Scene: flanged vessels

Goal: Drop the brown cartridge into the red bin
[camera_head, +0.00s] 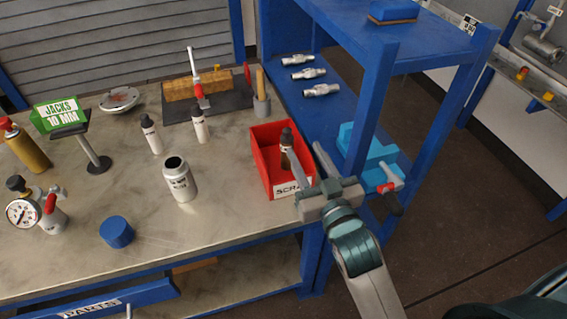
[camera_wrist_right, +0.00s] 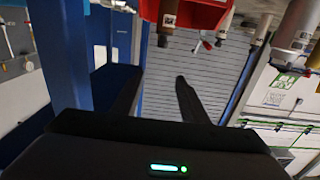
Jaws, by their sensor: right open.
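The red bin (camera_head: 263,158) stands near the right edge of the metal table, with a white label on its front. The brown cartridge (camera_head: 286,141), dark cap up, shows upright within the bin's outline; a finger partly hides its lower part. In the right wrist view the cartridge (camera_wrist_right: 168,14) appears inverted in front of the red bin (camera_wrist_right: 205,14). My right gripper (camera_head: 304,149) is open at the bin's right front side. In the wrist view nothing sits between its fingers (camera_wrist_right: 155,85). My left gripper is not in view.
A blue shelf frame (camera_head: 373,100) rises close to the right of the bin. A teal object (camera_head: 360,142) lies on its shelf. A white jar (camera_head: 179,181), two white bottles and a blue cylinder (camera_head: 117,231) stand left of the bin. The table's front is mostly clear.

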